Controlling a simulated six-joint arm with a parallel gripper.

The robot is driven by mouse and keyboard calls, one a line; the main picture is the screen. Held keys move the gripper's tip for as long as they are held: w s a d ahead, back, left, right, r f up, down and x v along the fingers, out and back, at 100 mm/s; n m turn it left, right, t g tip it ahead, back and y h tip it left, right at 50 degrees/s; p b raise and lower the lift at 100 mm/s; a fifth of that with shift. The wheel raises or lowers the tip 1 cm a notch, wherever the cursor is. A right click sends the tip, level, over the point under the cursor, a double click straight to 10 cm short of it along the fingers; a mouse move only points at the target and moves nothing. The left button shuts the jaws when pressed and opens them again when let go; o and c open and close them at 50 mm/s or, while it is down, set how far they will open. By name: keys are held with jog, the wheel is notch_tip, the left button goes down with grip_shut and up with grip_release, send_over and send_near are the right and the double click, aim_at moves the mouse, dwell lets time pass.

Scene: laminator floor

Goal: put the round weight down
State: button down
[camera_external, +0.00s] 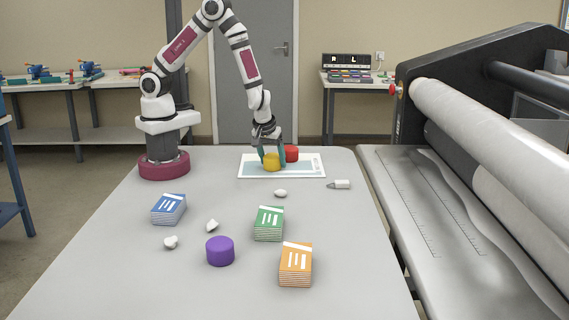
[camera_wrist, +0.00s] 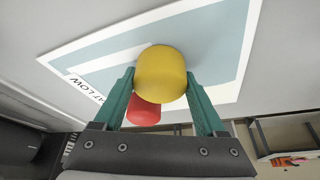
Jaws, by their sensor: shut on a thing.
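A yellow round weight (camera_external: 271,162) is between the fingers of my gripper (camera_external: 270,158), over the printed sheet (camera_external: 305,173) at the far end of the table. In the wrist view the yellow weight (camera_wrist: 161,73) sits between the two green fingers of my gripper (camera_wrist: 161,85), which are shut on it. I cannot tell whether its underside touches the sheet. A red round weight (camera_external: 291,153) stands on the sheet just behind and to the right of the yellow one; it also shows in the wrist view (camera_wrist: 143,111). A purple round weight (camera_external: 220,251) stands near the table's front.
Blue (camera_external: 169,209), green (camera_external: 268,223) and orange (camera_external: 296,264) card stacks stand on the table (camera_external: 120,270). Small white lumps (camera_external: 212,225) and a small grey tube (camera_external: 339,184) lie among them. A large roller machine (camera_external: 480,130) stands along the right side.

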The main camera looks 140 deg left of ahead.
grip_release()
jog(key=shift+f, duration=0.1)
jog(key=s+d+r+m, duration=0.1)
jog(key=d+r+m, duration=0.45)
jog(key=r, duration=0.35)
jog(key=d+r+m, duration=0.4)
jog(key=d+r, duration=0.2)
jog(key=r, duration=0.2)
jog(key=s+d+r+m+t+h, duration=0.1)
jog(key=s+d+r+m+h, duration=0.1)
jog(key=s+d+m, duration=0.8)
jog(key=r+m, duration=0.1)
jog(key=m, duration=0.7)
jog(key=shift+s+d+r+t, duration=0.25)
jog(key=shift+s+r+t, duration=0.05)
jog(key=shift+s+r, duration=0.1)
jog(key=shift+m, duration=0.25)
